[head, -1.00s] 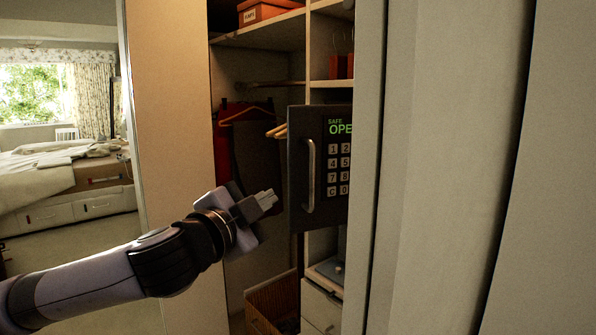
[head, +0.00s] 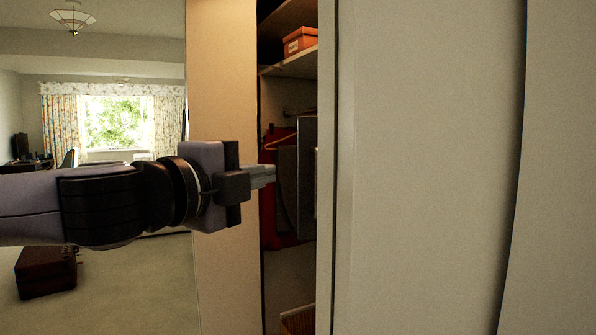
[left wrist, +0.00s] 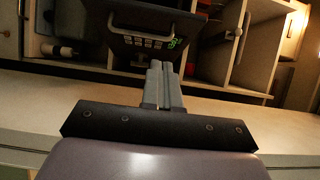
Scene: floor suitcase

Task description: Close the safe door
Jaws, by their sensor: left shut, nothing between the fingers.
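The safe door (head: 307,165) shows only as a narrow grey strip in the closet opening; the wardrobe panel hides most of it. In the left wrist view the safe door (left wrist: 122,45) is swung open, with its keypad, green display and bar handle facing up the picture. My left gripper (head: 268,176) points right toward the door and is shut, with nothing in it. In the left wrist view its closed fingertips (left wrist: 160,68) appear just below the door's edge; I cannot tell whether they touch it. My right gripper is not in view.
A pale wardrobe panel (head: 430,170) fills the right side, and a beige panel (head: 225,270) stands left of the narrow closet opening. An orange box (head: 300,41) sits on the upper shelf. A brown suitcase (head: 46,272) lies on the open bedroom floor.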

